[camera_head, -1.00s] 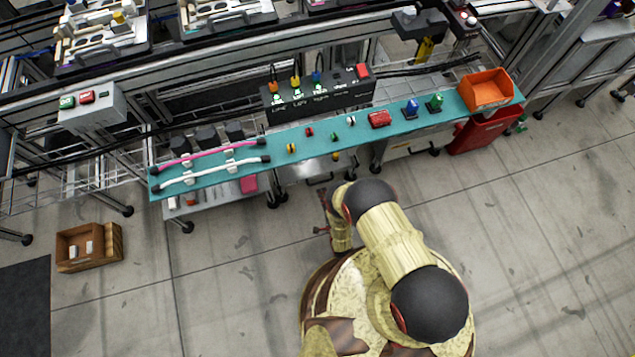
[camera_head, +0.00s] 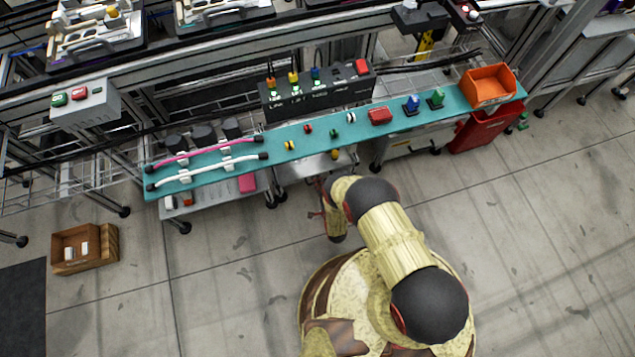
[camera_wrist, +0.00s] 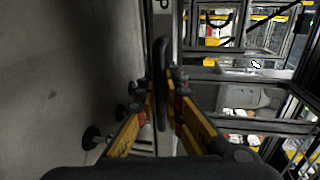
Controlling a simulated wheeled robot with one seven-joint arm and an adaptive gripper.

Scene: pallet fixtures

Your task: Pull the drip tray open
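The drip tray (camera_head: 314,166) is a grey metal drawer under the turquoise shelf, left of the middle in the head view. Its dark bar handle (camera_wrist: 162,85) stands upright in the middle of the wrist view. My gripper (camera_wrist: 164,82) has its yellow fingers on either side of this handle, with a narrow gap at the tips. Whether a fingertip touches the bar is hard to tell. In the head view my gripper (camera_head: 319,195) is small and dark, just in front of the tray, partly hidden by my arm. The tray appears closed.
The turquoise shelf (camera_head: 215,175) above holds cables and small coloured parts. An orange bin (camera_head: 489,86) and a red bin (camera_head: 485,129) are at its right end. A wooden crate (camera_head: 84,249) stands on the floor at left. The floor in front is clear.

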